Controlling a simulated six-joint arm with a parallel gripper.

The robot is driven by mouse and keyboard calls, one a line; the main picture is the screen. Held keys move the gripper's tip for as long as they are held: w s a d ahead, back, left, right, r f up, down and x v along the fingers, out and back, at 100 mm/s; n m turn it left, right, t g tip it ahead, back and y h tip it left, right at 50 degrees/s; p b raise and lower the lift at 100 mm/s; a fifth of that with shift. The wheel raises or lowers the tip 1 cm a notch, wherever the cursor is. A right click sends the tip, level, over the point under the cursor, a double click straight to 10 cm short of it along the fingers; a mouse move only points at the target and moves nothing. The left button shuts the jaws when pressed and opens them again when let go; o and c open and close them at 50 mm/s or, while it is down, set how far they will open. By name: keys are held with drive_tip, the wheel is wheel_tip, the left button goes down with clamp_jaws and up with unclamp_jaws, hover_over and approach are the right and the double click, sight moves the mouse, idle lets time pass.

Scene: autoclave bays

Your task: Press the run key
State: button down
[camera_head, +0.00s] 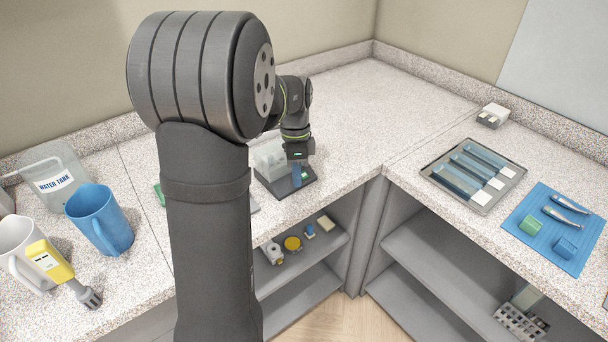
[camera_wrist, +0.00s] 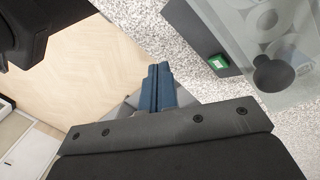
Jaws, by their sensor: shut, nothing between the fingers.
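The run key is probably the small green key (camera_wrist: 218,63) on a dark base (camera_wrist: 185,22) in the wrist view. A clear box with a black knob (camera_wrist: 272,73) stands on that base. In the head view the dark base (camera_head: 285,191) and clear box (camera_head: 268,158) sit near the counter's front edge, with a green spot (camera_head: 305,176) at the right. My gripper (camera_wrist: 160,68) shows two blue fingers, shut together with nothing between them. In the wrist view they appear left of the green key, apart from it; their height above it is unclear.
A steel tray (camera_head: 432,170) and blue mat (camera_head: 530,236) lie on the right counter. Open shelves (camera_head: 300,285) are below. My arm hides part of the left counter.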

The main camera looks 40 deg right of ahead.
sight(304, 175)
drive_tip(key=shift+s+a+f+m+t+y, duration=0.2)
drive_tip(key=shift+a+f+m+t+y, duration=0.2)
drive_tip(key=shift+m+y, duration=0.2)
drive_tip(key=shift+s+a+f+m+t+y, duration=0.25)
drive_tip(key=shift+a+m+t+y, duration=0.15)
drive_tip(key=shift+m+y, duration=0.15)
drive_tip(key=m+t, duration=0.1)
drive_tip(key=a+m+t+y, duration=0.1)
drive_tip(key=shift+f+m, duration=0.15)
drive_tip(key=shift+m, duration=0.2)
drive_tip(key=m+t, duration=0.1)
drive_tip(key=m+t+y, duration=0.1)
drive_tip(key=m+t, duration=0.1)
drive_tip(key=shift+w+r, duration=0.2)
drive_tip(key=shift+r, duration=0.15)
drive_tip(key=shift+d+r+m+t, duration=0.25)
drive_tip(key=shift+m+t, duration=0.45)
drive_tip(key=shift+t, duration=0.2)
drive_tip(key=s+d+r+m+t+h, duration=0.2)
drive_tip(key=d+r+m+t+h, duration=0.2)
drive_tip(key=d+m+t, duration=0.3)
drive_tip(key=r+m+t, duration=0.1)
drive_tip(key=m, duration=0.2)
drive_tip(key=shift+s+d, duration=0.35)
drive_tip(key=shift+w+f, duration=0.7)
drive_tip(key=shift+f, duration=0.55)
drive_tip(key=shift+w+f, duration=0.75)
drive_tip(key=shift+f, duration=0.55)
drive_tip(key=shift+w+f, duration=0.7)
drive_tip(key=shift+f, duration=0.55)
